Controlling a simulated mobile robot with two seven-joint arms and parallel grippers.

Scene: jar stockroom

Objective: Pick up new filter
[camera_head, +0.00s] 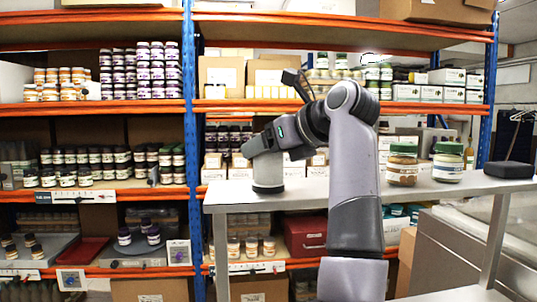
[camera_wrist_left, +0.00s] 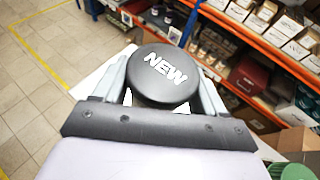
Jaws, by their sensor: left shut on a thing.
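The new filter (camera_wrist_left: 166,76) fills the middle of the left wrist view. It has a round black top with the white word NEW. My left gripper (camera_wrist_left: 165,88) is shut on it, with one grey finger on each side. The lower part of the filter is mostly hidden by the gripper. In the head view my arm reaches over the grey table (camera_head: 320,196). I cannot clearly make out the fingers or the filter there. My right gripper shows in neither view.
A green lid (camera_wrist_left: 295,171) shows near the gripper in the wrist view. Shelves (camera_head: 100,107) with jars and boxes stand behind. The floor (camera_wrist_left: 35,115) at left is clear.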

